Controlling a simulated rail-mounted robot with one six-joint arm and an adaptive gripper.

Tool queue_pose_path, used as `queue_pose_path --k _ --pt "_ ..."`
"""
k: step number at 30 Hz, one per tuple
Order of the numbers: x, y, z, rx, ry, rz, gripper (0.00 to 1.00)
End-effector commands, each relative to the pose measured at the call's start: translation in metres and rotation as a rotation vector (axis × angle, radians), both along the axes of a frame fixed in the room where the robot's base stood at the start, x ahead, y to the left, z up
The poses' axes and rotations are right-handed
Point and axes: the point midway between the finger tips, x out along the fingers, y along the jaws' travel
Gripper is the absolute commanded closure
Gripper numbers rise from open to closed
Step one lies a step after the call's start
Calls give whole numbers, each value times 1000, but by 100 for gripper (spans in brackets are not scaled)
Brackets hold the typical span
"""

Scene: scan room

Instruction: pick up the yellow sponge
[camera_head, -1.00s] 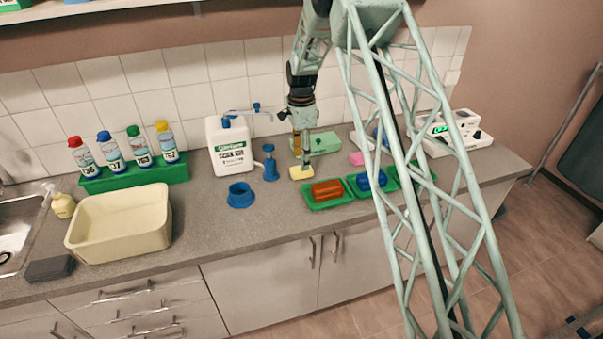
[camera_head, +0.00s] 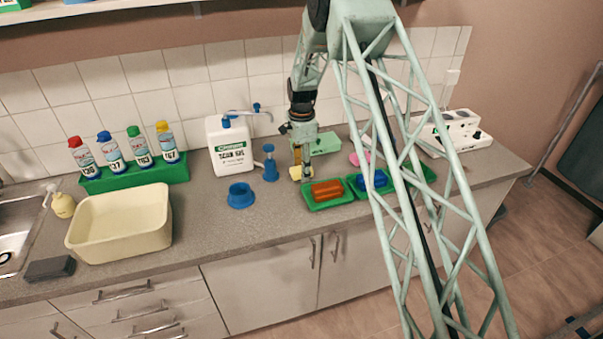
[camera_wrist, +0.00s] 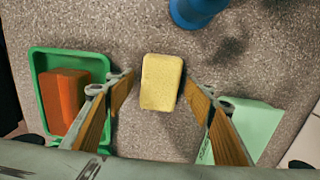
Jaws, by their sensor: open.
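The yellow sponge (camera_wrist: 161,82) lies flat on the grey counter, seen whole in the wrist view. In the head view the sponge (camera_head: 295,172) is partly hidden behind my gripper (camera_head: 301,177). In the wrist view my gripper (camera_wrist: 160,92) is open, with one finger on each side of the sponge and a gap to both. The fingers have tan inner pads. I cannot tell how far their tips are above the counter.
A green tray with an orange-red block (camera_head: 327,190) sits close beside the sponge; another green tray holds a blue block (camera_head: 371,179). A pale green box (camera_head: 325,143) is behind. Counter in front is clear.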

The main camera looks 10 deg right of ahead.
Motion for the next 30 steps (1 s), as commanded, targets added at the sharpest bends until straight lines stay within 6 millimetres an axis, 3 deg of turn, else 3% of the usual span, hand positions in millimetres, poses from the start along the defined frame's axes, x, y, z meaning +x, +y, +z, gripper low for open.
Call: queue_pose_path --k 16,23,30 --pt "0 0 0 0 0 0 51" --pt "0 0 0 0 0 0 72" --pt "0 0 0 0 0 0 73"
